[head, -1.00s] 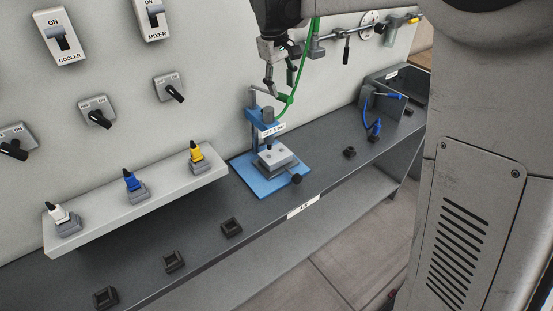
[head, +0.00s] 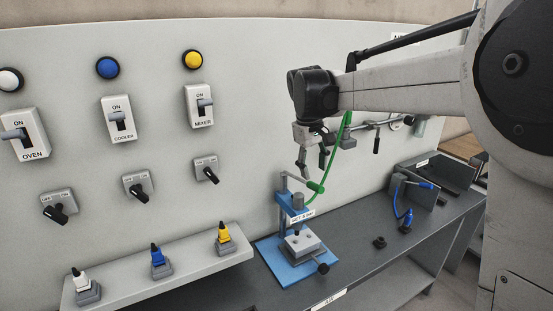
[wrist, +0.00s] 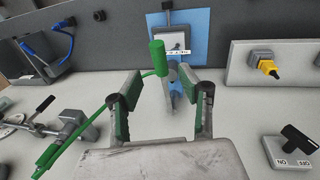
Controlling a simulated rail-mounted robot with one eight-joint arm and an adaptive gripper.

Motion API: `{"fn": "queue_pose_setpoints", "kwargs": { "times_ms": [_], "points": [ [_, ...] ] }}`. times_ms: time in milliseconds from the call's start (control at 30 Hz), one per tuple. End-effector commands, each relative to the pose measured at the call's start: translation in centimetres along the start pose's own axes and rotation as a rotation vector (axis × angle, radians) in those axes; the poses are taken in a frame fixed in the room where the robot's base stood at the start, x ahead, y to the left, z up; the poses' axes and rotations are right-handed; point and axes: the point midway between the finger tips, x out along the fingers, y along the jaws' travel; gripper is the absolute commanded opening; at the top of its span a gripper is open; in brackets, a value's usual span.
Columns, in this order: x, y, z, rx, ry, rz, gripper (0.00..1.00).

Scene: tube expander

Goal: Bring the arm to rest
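My gripper (head: 312,170) hangs from the arm, fingers pointing down, just above the blue press (head: 285,262). In the wrist view my gripper (wrist: 162,98) has its two green-padded fingers spread wide with nothing held between them. The press's green lever handle (head: 316,187) is close below the fingertips. In the wrist view the green handle (wrist: 157,57) shows in the gap beyond the fingers, apart from both pads.
A green hose (head: 343,135) hangs close beside my gripper. The wall panel holds switches such as the mixer switch (head: 200,107).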

Motion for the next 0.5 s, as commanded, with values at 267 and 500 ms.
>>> {"fn": "queue_pose_setpoints", "kwargs": {
  "times_ms": [267, 500],
  "points": [
    [0.1, -1.2, 6.0, 0.084, 0.088, 0.001, 0.38],
    [1.0, -3.0, 12.1, 0.175, 0.183, 0.000, 0.38]
  ]
}}
